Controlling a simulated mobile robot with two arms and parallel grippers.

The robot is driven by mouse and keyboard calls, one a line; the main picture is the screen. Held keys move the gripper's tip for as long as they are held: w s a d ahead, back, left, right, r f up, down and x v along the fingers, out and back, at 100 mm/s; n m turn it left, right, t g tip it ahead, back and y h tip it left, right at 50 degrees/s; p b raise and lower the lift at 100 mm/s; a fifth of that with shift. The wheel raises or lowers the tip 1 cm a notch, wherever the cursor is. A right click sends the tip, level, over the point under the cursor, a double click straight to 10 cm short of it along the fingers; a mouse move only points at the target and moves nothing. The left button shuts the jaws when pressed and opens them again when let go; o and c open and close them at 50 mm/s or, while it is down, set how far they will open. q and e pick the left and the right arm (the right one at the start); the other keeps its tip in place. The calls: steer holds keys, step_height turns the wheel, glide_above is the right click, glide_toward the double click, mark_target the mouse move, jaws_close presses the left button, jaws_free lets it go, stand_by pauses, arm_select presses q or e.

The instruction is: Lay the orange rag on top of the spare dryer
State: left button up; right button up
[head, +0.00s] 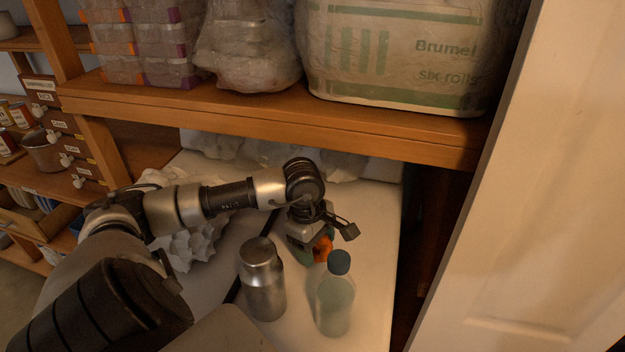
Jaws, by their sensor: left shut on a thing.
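The orange rag (322,249) shows as a small bunched patch at the fingers of my left gripper (314,244). The gripper is shut on it, pointing down over a white flat top (366,220) under the wooden shelf. The rest of the rag is hidden by the gripper and a bottle. A second pale top (215,275) lies to the left, past a dark gap. I cannot tell which of them is the spare dryer, or whether the rag touches the surface. My right gripper is not in view.
A metal flask (262,282) and a clear bottle with a dark cap (336,298) stand close in front of the gripper. Crumpled pale material (190,249) lies left. The loaded wooden shelf (290,122) hangs low above; a pale door panel (530,200) bounds the right.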

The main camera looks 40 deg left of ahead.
arm_select(q)
step_height(320, 180, down, 2)
steer(key=shift+f+p, duration=0.1)
steer(key=shift+p, duration=0.2)
steer(key=shift+f, duration=0.25)
steer(key=o, duration=0.9)
steer(key=shift+o, duration=0.2)
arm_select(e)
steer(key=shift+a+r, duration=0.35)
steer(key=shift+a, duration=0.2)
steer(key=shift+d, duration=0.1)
